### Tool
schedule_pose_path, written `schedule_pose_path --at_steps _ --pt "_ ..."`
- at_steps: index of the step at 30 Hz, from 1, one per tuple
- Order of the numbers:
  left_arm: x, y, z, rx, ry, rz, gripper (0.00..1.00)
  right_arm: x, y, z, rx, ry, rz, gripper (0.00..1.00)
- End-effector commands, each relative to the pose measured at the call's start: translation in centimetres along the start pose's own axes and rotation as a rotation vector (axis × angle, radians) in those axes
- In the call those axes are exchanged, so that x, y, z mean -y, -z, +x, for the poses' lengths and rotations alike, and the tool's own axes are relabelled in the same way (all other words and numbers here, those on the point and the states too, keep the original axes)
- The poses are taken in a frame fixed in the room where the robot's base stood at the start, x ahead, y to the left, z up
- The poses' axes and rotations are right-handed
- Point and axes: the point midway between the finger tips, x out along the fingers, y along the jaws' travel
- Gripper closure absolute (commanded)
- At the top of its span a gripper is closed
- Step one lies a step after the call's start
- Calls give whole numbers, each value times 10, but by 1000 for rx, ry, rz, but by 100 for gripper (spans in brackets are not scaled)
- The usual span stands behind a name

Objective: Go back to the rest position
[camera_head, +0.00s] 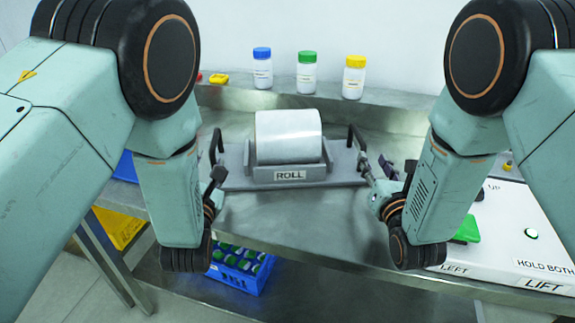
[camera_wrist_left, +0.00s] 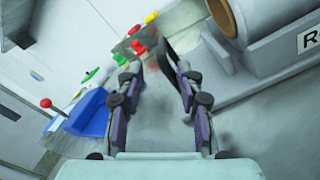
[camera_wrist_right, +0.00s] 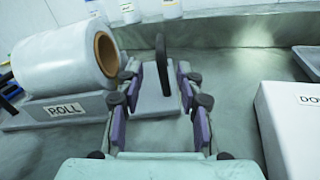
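A white roll (camera_head: 288,136) lies in a grey cradle labelled ROLL (camera_head: 235,180) on the metal bench. The cradle has a dark upright handle at each end. My left gripper (camera_head: 216,174) is by the left handle. In the left wrist view its fingers (camera_wrist_left: 158,82) are apart, with the dark handle (camera_wrist_left: 176,58) near the right-hand finger. My right gripper (camera_head: 372,172) is by the right handle. In the right wrist view its fingers (camera_wrist_right: 156,85) are apart, with the handle (camera_wrist_right: 162,65) standing between them and gaps on both sides. Neither gripper grasps a handle.
Bottles with blue (camera_head: 262,68), green (camera_head: 306,72) and yellow (camera_head: 354,77) caps stand on the back ledge. A white LIFT box (camera_head: 505,235) with a green button is at right. Below the bench are a blue crate (camera_head: 235,278) of green-capped items and a yellow bin (camera_head: 118,228).

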Motion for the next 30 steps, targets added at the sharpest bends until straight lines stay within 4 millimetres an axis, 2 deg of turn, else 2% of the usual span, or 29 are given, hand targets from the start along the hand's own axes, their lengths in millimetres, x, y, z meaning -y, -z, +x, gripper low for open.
schedule_pose_path --at_steps 6,17,20,24,30 --pt "0 0 0 0 0 0 63 0 0 -17 -1 0 0 63" --pt "-1 -1 0 0 0 0 63 0 -1 -18 0 0 0 63" --pt "-6 -8 0 0 0 0 63 -2 -10 -18 0 0 0 63" --pt "-22 -32 0 0 0 0 63 -8 -38 -18 0 0 0 63" --pt "-38 -56 0 0 0 0 63 -13 -66 -18 0 0 0 63"
